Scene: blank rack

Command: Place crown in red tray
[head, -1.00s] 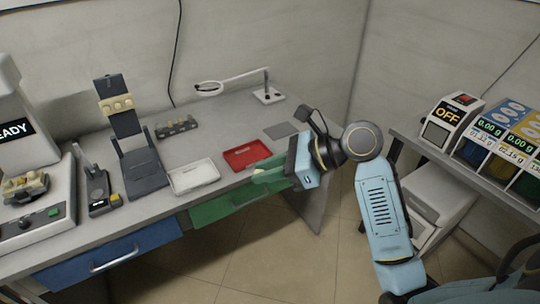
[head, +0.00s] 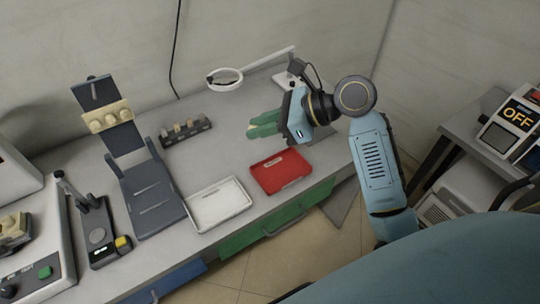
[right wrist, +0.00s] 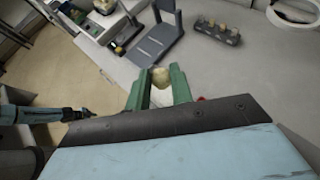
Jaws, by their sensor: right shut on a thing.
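My right gripper (head: 256,127) has green fingers and hangs over the desk, beyond the red tray. It is shut on the crown, a small cream rounded piece that shows between the fingertips in the right wrist view (right wrist: 160,77). In the head view the fingers mostly hide the crown. The red tray (head: 283,178) lies on the desk near its front edge, below and right of the fingertips. In the right wrist view only a bit of red shows behind the right finger. My left gripper does not show in the head view.
A white tray (head: 220,203) lies left of the red one. A dark rack (head: 185,131) with small blanks stands behind it. A magnifier lamp (head: 226,79) is at the back. A dark stand (head: 146,196) stands at left. Green and blue drawers are below.

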